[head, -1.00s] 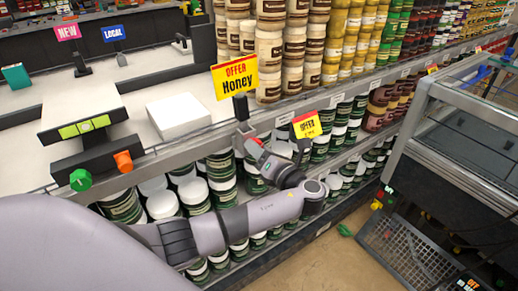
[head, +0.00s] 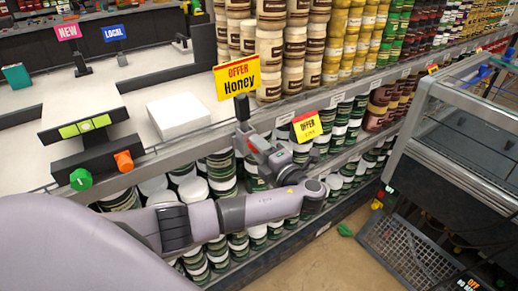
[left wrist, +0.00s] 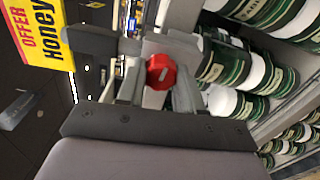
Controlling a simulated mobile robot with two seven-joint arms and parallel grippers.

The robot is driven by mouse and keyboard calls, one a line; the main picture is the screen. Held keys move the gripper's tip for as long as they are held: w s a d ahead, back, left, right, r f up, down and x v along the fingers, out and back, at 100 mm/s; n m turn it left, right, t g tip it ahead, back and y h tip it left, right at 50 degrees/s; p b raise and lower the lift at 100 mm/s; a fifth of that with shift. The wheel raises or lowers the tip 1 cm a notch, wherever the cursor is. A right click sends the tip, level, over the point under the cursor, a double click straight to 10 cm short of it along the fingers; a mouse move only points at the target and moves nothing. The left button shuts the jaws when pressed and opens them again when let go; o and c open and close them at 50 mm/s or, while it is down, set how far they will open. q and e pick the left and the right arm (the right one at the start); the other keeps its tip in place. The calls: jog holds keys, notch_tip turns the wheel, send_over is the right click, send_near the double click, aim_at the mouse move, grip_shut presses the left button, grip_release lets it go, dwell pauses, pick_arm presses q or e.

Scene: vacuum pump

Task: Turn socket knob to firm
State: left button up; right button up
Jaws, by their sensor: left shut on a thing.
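In the left wrist view, a red faceted knob (left wrist: 160,72) with a pale line on its face sits between the two grey fingers of my left gripper (left wrist: 158,88). The fingers are shut on it from both sides. Behind it is the grey and dark sign socket (left wrist: 95,42). In the head view, my left gripper (head: 255,142) is at the socket (head: 242,108) on the shelf edge, under the yellow and red Honey offer sign (head: 237,78). The knob is mostly hidden there. My right gripper is not in view.
Jars with white lids (head: 220,165) fill the shelf behind and below my left arm. A smaller offer sign (head: 307,126) stands right of the gripper. A counter device with green and orange knobs (head: 95,150) is at the left. A glass-topped case (head: 460,120) is at the right.

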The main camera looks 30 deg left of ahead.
pick_arm(q)
jog(key=shift+f+m, duration=0.1)
jog(key=shift+m, duration=0.2)
dwell(0.4)
jog(key=o, duration=1)
jog(key=shift+o, duration=0.2)
jog(key=shift+d, duration=0.15)
jog(key=v, duration=0.7)
